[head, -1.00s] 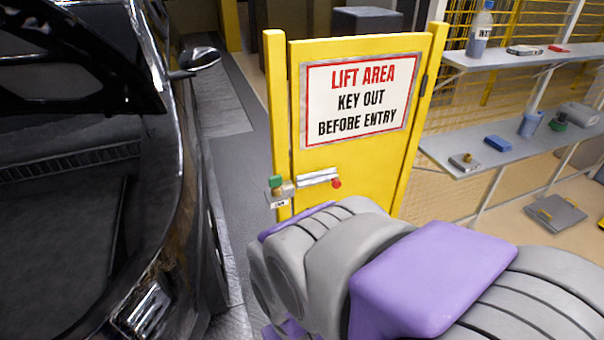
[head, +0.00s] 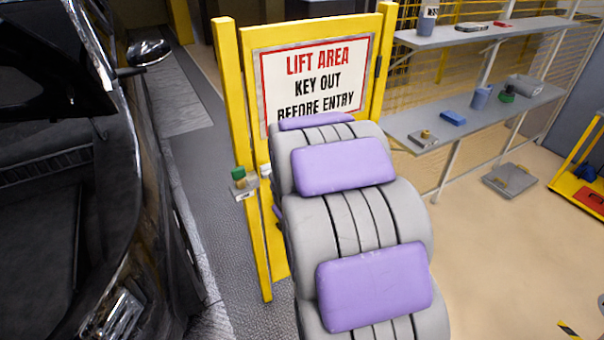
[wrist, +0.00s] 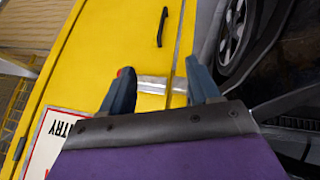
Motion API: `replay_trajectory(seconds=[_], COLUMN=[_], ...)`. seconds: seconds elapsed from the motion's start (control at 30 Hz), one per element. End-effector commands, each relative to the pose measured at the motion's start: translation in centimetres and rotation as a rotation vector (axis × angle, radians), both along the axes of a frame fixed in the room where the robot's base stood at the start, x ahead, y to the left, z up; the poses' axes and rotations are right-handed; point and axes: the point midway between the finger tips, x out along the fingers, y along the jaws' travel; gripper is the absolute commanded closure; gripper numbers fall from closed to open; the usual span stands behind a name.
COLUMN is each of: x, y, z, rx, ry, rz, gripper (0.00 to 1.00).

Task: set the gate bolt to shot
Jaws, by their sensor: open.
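The yellow gate (head: 320,36) with its "LIFT AREA" sign stands ahead in the head view. It fills much of the wrist view (wrist: 105,50), turned on its side. The silver gate bolt (wrist: 153,85) shows in the wrist view between my fingers, lying across toward the gate's edge. Its red knob (wrist: 121,71) is partly hidden by the left finger. I cannot tell how far the bolt extends. My gripper (wrist: 158,68) is open, with a finger on either side of the bolt; contact is unclear. My arm hides the gripper and most of the bolt in the head view.
A green-topped block (head: 239,181) sits on the gate's left post (head: 234,110). A black car (head: 80,220) stands close on the left. Shelves (head: 440,130) with small objects are at right. A black handle (wrist: 162,27) is on the gate. Floor at right is largely clear.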

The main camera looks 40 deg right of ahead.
Motion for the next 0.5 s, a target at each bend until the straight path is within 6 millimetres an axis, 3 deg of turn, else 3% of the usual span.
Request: replay_trajectory(seconds=[0.03,0.2,0.5], x=[0.7,3.5,5.0], y=[-1.9,-6.8,-12.8], z=[-1.4,-4.1,-8.3], rx=[-0.005,-0.030,-0.016], ry=[-0.032,-0.196,-0.530], rz=[0.003,0.047,0.107], gripper=[0.39,0.39,0.39])
